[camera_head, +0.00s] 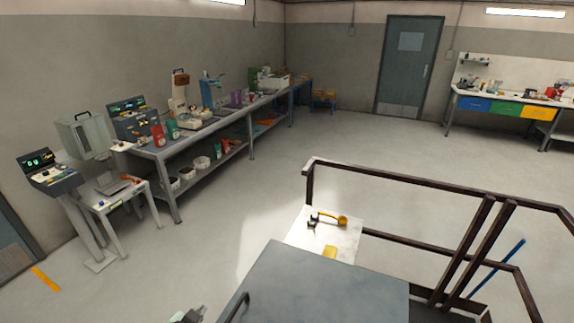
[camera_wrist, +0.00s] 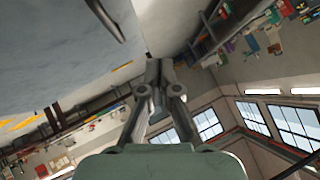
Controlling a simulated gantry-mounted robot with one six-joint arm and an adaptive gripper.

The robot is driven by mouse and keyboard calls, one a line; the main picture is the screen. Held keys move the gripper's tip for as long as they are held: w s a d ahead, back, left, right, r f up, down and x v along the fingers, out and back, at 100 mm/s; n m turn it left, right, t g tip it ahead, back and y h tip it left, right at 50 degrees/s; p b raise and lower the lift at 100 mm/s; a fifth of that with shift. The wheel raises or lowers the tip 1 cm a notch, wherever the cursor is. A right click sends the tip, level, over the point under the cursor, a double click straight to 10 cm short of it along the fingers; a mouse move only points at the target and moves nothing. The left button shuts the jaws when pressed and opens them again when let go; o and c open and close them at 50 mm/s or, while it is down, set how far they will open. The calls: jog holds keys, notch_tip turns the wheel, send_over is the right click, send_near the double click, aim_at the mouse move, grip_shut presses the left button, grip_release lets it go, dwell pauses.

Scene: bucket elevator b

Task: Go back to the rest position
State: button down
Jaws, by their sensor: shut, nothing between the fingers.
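My gripper (camera_wrist: 158,68) points away from the camera in the wrist view, with its two fingers together and nothing between them. A large grey surface (camera_wrist: 60,50) fills the upper left of that view, close to the fingers; I cannot tell whether they touch it. A dark bar-like handle (camera_wrist: 106,18) shows on this surface. In the head view, a small piece of equipment (camera_head: 188,314) at the bottom edge may be part of my arm; most of it is cut off.
A grey box top (camera_head: 325,285) stands in front, with a small white table (camera_head: 325,233) behind it holding a yellow-handled tool (camera_head: 328,218). Brown railings (camera_head: 430,183) run on the right. A long workbench (camera_head: 220,125) lines the left wall. The middle floor is clear.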

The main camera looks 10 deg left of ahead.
jog(key=s+d+r+n+t, duration=0.1)
jog(key=d+r, duration=0.2)
jog(key=d, duration=0.5)
jog(key=s+d+r, duration=0.1)
jog(key=d+r, duration=0.2)
jog(key=d, duration=0.5)
jog(key=s+d+r+n+t+h, duration=0.1)
jog(key=s+d+r+n, duration=0.1)
jog(key=s+d+r, duration=0.4)
jog(key=s+d+r+n+t+h, duration=0.1)
jog(key=s+d+r+n, duration=0.2)
jog(key=d, duration=0.5)
notch_tip(320, 180, up, 14)
jog(key=m+p, duration=0.1)
jog(key=p, duration=1.3)
jog(key=shift+s+a+p, duration=0.3)
jog(key=shift+s+a, duration=0.05)
jog(key=shift+s, duration=0.05)
